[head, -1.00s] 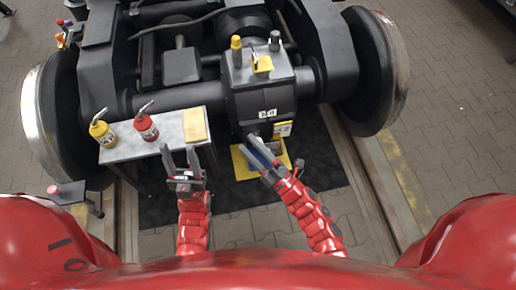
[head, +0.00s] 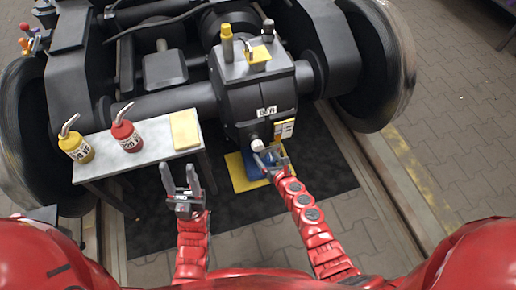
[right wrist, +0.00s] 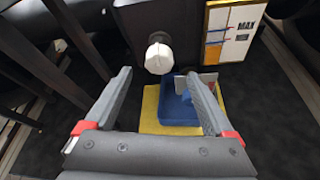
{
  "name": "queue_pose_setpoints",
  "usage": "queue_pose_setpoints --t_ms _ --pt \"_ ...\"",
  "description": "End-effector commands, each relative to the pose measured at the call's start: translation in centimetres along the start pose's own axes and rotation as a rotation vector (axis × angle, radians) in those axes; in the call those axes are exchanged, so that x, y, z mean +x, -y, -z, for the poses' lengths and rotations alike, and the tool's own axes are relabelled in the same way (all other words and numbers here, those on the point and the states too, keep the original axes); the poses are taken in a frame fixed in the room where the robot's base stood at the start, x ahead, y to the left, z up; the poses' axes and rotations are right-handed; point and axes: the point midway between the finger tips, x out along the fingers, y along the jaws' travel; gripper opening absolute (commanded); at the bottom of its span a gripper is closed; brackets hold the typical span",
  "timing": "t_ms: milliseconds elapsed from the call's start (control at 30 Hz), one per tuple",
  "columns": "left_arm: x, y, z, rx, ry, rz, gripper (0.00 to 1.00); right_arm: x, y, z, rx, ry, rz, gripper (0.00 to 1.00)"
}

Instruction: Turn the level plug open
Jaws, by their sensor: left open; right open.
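The level plug (right wrist: 159,55) is a pale, faceted knob on the lower front of the dark gearbox (head: 255,100). It also shows in the head view (head: 257,145), just above my right gripper. My right gripper (head: 269,157) is open and empty. In the right wrist view its two fingers (right wrist: 158,85) point toward the plug, which appears between and beyond the tips, apart from them. My left gripper (head: 181,176) is open and empty, in front of the side table. I cannot tell the plug's turn angle.
A blue tray (right wrist: 180,112) sits on a yellow mat (right wrist: 150,112) under the plug. A level card marked MAX (right wrist: 232,32) is right of the plug. A side table (head: 140,155) holds a yellow oil can (head: 76,147), a red can (head: 126,135) and a yellow cloth (head: 185,130).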

Motion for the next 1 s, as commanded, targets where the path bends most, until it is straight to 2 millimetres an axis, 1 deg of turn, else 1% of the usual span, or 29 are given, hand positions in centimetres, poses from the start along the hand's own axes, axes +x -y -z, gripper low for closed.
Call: queue_pose_setpoints --t_ms 33,133,200,300,400,500,600,867,933,1000 --pt "-1.1 -0.1 -0.2 0.0 0.0 0.0 0.5 1.4 0.2 0.4 0.003 0.001 0.001 0.88" --pt "-2.2 -0.1 -0.4 0.0 0.0 0.0 0.5 3.5 0.1 0.3 0.003 0.003 -0.001 0.88" --pt "-3.1 -0.1 -0.5 0.0 0.0 0.0 0.5 4.9 0.1 0.6 0.004 0.0 -0.001 0.88" --pt "-4.0 -0.2 -0.7 0.0 0.0 0.0 0.5 6.6 0.1 0.3 0.002 0.002 -0.003 0.88" --pt "-4.8 -0.2 -0.8 0.001 -0.002 -0.003 0.5 7.8 0.1 0.5 0.003 -0.001 -0.002 0.88" --pt "-5.2 -0.2 -0.8 0.001 -0.003 -0.004 0.5 8.6 0.1 0.3 0.002 -0.001 -0.002 0.88" --pt "-5.3 -0.3 -0.8 0.002 -0.004 -0.005 0.5 8.9 0.0 0.2 0.001 -0.002 -0.002 0.88" --pt "-5.2 -0.2 -0.8 0.002 -0.004 -0.006 0.5 9.0 -0.1 0.1 0.0 -0.002 -0.003 0.88" --pt "-5.2 -0.2 -0.8 0.002 -0.004 -0.006 0.5 9.0 -0.1 0.1 0.001 -0.002 -0.003 0.79" --pt "-5.2 -0.2 -0.8 0.002 -0.004 -0.006 0.5 9.0 -0.1 0.1 0.001 -0.002 -0.003 0.66"
